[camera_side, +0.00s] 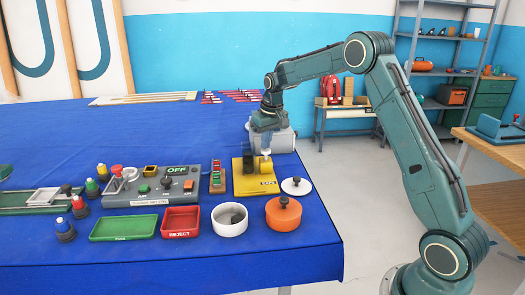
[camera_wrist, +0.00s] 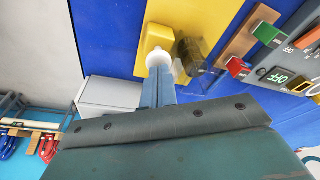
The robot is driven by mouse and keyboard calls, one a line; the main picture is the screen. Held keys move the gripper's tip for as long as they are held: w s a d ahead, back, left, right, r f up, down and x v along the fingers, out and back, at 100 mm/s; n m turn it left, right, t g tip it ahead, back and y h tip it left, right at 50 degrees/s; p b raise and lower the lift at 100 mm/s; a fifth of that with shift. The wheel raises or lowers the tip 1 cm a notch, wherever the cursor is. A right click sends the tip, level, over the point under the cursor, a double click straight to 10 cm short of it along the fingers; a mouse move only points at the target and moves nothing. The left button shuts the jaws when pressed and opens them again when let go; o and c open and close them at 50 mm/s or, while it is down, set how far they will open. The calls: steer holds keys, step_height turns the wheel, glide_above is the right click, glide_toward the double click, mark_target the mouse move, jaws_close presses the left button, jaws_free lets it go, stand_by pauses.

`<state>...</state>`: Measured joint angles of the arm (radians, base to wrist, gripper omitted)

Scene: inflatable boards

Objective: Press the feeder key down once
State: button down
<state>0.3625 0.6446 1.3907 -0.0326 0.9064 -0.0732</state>
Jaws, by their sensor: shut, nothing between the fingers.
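A yellow plate (camera_side: 248,185) lies near the right end of the table and carries a raised yellow block (camera_side: 265,166), which I take for the feeder key, and a dark see-through piece (camera_side: 248,163) beside it. In the wrist view the yellow block (camera_wrist: 153,38) is just beyond my gripper (camera_wrist: 158,68), with the dark piece (camera_wrist: 190,50) to its right. My gripper (camera_side: 265,152) points down over the block, shut and empty. A white round tip (camera_wrist: 160,59) shows between fingers and block; I cannot tell whether it touches the block or whether the block is pressed.
A grey box (camera_side: 285,142) stands behind the plate. A switch strip (camera_side: 218,178) and a grey control panel (camera_side: 150,188) are to the left.

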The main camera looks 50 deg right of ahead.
steer(key=shift+s+x, duration=0.15)
steer(key=shift+x, duration=0.55)
steer(key=shift+s+x, duration=0.15)
steer(key=shift+x, duration=0.55)
stand_by(0.6)
steer(key=shift+r, duration=0.15)
stand_by(0.5)
steer(key=shift+w+d+v, duration=0.1)
steer(key=shift+w+v, duration=0.2)
steer(key=shift+v, duration=1.05)
steer(key=shift+w+d+v, duration=0.1)
steer(key=shift+w+v, duration=0.15)
steer(key=shift+v, duration=1.1)
steer(key=shift+w+v, duration=0.3)
steer(key=shift+v, duration=1.05)
steer(key=shift+r, duration=0.35)
steer(key=shift+a+r, duration=0.1)
